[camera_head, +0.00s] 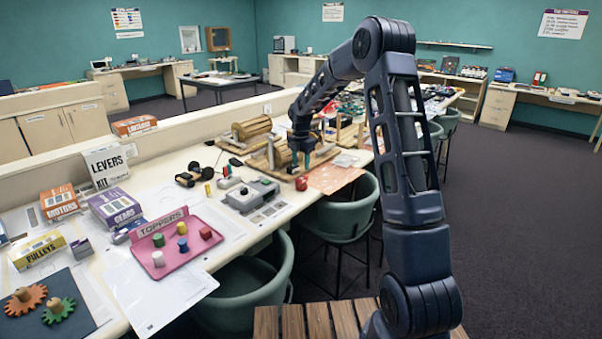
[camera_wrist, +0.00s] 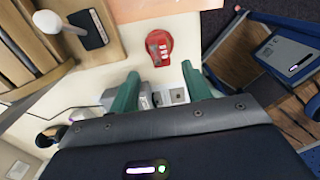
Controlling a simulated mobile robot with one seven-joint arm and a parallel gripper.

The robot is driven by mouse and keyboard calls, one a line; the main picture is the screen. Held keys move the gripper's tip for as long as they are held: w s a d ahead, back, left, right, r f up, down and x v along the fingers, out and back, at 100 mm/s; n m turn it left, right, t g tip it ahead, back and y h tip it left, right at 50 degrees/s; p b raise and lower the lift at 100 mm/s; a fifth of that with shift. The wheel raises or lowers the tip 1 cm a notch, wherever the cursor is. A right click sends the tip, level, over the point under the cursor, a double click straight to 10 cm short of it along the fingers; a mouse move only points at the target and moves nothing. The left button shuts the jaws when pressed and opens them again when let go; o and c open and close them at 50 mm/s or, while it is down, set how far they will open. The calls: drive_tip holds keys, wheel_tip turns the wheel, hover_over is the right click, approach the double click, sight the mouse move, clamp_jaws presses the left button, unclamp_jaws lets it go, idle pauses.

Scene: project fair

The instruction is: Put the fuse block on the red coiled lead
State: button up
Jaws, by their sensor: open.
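A red rounded thing (camera_wrist: 159,46), which looks like the red coiled lead, lies on the white table ahead of my fingertips in the wrist view. A small red piece with pale marks sits on its middle; I cannot tell for certain whether this is the fuse block. The red thing (camera_head: 301,184) also shows in the head view, just below my gripper (camera_head: 303,158). My gripper (camera_wrist: 162,82), with green fingers, is open. No object is clearly held; small grey and white parts show between the fingers, seemingly on the table behind.
A grey box device (camera_head: 250,194) stands left of the red thing. Wooden boards with rollers (camera_head: 252,127) lie behind. A pink toppers tray (camera_head: 178,262) with several pegs is nearer. An orange sheet (camera_head: 335,177) lies to the right, and green chairs (camera_head: 342,218) stand along the table edge.

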drive_tip(key=s+d+r+m+t, duration=0.1)
drive_tip(key=s+d+r+m, duration=0.2)
drive_tip(key=s+r, duration=0.35)
drive_tip(key=s+d+r+m, duration=0.3)
drive_tip(key=s+r+m, duration=0.1)
drive_tip(key=r, duration=0.5)
drive_tip(key=s+d+r+m+t, duration=0.1)
drive_tip(key=s+d+r+m, duration=0.2)
drive_tip(key=s, duration=0.3)
drive_tip(key=s+d+r+m, duration=0.2)
drive_tip(key=s+d+m, duration=0.1)
drive_tip(key=s, duration=0.3)
drive_tip(key=s+d+f+m+t, duration=0.1)
drive_tip(key=s+d+m, duration=0.2)
drive_tip(key=s+m, duration=0.4)
drive_tip(key=s+d+f+m+t, duration=0.1)
drive_tip(key=s+d+m, duration=0.2)
drive_tip(key=s+m, duration=0.4)
drive_tip(key=s, duration=0.9)
drive_tip(key=shift+d+t, duration=0.2)
drive_tip(key=shift+t, duration=0.1)
